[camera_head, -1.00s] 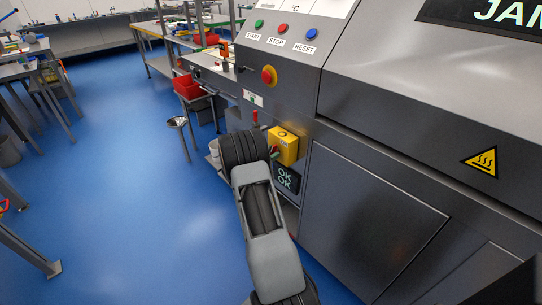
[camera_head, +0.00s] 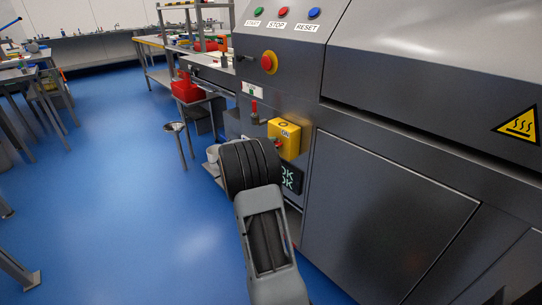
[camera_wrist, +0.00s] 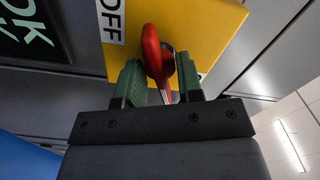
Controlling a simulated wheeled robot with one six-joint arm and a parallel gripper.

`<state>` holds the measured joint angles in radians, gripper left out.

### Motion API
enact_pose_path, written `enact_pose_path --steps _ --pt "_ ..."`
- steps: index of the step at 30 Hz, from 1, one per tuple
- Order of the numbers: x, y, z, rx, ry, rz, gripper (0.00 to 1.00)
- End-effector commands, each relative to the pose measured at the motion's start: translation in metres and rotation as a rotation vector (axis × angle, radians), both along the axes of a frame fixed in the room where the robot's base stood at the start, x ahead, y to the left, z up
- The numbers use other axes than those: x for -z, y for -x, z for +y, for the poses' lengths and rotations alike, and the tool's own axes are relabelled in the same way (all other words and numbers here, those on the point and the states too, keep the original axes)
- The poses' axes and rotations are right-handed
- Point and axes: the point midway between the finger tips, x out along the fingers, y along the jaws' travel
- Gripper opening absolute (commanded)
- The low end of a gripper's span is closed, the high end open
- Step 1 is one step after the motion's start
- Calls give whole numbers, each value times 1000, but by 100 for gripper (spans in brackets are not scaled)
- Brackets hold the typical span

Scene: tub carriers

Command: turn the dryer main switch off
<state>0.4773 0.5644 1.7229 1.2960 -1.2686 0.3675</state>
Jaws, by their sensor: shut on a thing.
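The dryer main switch is a yellow box (camera_head: 290,138) with a red rotary handle (camera_wrist: 153,52), mounted low on the grey dryer. In the wrist view the yellow plate (camera_wrist: 210,25) fills the top, with an OFF label (camera_wrist: 111,18) left of the handle. The handle stands roughly upright in that view, leaning slightly. My gripper (camera_wrist: 160,82) has its green fingers on either side of the handle and is shut on it. In the head view my wrist hides the fingers, and only a bit of red shows at the box.
The dryer's front panel (camera_head: 390,210) fills the right side. A red emergency knob (camera_head: 269,63) on yellow sits above the switch, with a small red lever (camera_head: 254,112) between. A lit OK display (camera_head: 288,178) is just below. Blue floor (camera_head: 130,200) is open on the left.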

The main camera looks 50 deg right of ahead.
Motion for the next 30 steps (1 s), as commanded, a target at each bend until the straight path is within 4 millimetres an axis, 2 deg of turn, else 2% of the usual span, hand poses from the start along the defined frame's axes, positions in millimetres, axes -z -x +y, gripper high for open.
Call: enact_pose_path --steps 1,15,30 --pt "5 1 -1 2 6 -45 10" --pt "2 1 -1 1 26 -336 10" --pt "-1 1 -1 2 32 -408 10"
